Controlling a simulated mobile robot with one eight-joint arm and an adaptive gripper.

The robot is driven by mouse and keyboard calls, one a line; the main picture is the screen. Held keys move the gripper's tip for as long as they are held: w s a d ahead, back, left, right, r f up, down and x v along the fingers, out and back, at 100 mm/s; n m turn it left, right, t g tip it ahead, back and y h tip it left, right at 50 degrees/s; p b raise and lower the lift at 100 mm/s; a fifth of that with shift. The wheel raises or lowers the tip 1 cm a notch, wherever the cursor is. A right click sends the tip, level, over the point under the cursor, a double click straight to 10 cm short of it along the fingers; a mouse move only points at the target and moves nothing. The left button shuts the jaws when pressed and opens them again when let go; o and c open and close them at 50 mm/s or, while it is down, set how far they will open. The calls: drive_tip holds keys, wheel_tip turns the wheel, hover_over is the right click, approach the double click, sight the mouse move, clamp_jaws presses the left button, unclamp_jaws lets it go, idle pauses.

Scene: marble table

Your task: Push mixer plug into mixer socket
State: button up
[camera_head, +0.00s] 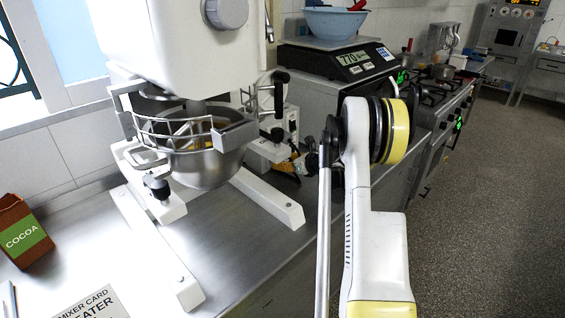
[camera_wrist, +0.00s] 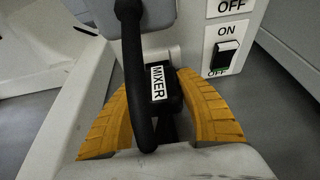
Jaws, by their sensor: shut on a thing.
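The plug's far end faces a pale housing (camera_wrist: 200,25) with an ON/OFF switch (camera_wrist: 224,54). The socket opening is hidden behind the plug, and I cannot tell whether the plug touches it or is in it.
The mixer's steel bowl (camera_head: 205,165) and guard stand over the metal counter (camera_head: 215,225). A cocoa box (camera_head: 24,232) and a mixer card (camera_head: 92,304) lie at the left. A scale (camera_head: 340,62) with a blue bowl (camera_head: 334,22) stands behind. Free floor lies at the right.

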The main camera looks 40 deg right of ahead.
drive_tip(key=shift+w, duration=0.15)
drive_tip(key=o, duration=1.2)
drive_tip(key=v, duration=1.2)
drive_tip(key=shift+f, duration=0.1)
